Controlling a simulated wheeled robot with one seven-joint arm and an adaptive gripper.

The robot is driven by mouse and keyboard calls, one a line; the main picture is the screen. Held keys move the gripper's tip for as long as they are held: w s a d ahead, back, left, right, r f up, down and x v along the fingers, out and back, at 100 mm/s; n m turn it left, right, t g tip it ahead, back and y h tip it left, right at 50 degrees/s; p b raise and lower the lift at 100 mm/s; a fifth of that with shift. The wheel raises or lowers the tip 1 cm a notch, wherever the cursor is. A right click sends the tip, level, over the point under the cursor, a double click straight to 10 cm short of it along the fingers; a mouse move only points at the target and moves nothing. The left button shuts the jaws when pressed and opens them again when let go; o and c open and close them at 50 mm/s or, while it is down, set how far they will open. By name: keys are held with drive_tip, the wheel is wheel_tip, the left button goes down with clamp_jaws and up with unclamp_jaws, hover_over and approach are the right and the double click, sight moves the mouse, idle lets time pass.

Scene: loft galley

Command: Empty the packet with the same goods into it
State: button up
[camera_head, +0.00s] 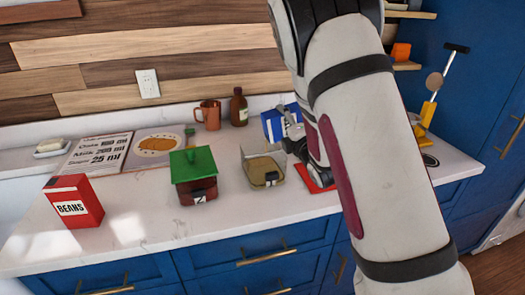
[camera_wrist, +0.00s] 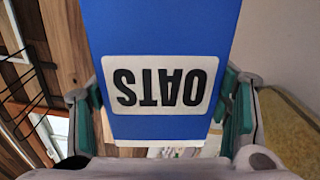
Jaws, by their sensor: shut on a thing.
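My gripper (camera_wrist: 163,125) is shut on a blue packet (camera_wrist: 160,30) labelled OATS, with a finger on each side of it. In the head view the packet (camera_head: 270,126) is at the back of the counter, partly hidden by my gripper (camera_head: 291,137) and arm. An open tan container (camera_head: 263,170) with a label on its front stands left of my arm. A dark red container (camera_head: 197,193) with a green lid (camera_head: 193,163) stands further left. Both front labels are too small to read. A red box (camera_head: 75,202) labelled BEANS stands at the far left front.
A red flat thing (camera_head: 316,181) lies partly under my arm. A recipe card (camera_head: 97,153) and a picture card (camera_head: 155,147) lie behind the containers. A brown mug (camera_head: 208,114) and brown bottle (camera_head: 239,106) stand at the back. The counter front (camera_head: 135,225) is clear.

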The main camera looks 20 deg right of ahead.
drive_tip(key=shift+a+r+n, duration=0.25)
drive_tip(key=shift+a+n, duration=0.05)
drive_tip(key=shift+n, duration=0.3)
idle(0.9)
drive_tip(key=shift+a+f+n, duration=0.4)
drive_tip(key=shift+f+n, duration=0.05)
drive_tip(key=shift+n, duration=0.45)
idle(1.3)
drive_tip(key=shift+s+a+r+n+p, duration=0.1)
drive_tip(key=shift+a+r+n+p, duration=0.2)
drive_tip(key=shift+a+n+p, duration=0.5)
idle(1.2)
drive_tip(key=shift+d+b, duration=0.2)
drive_tip(key=shift+b, duration=0.1)
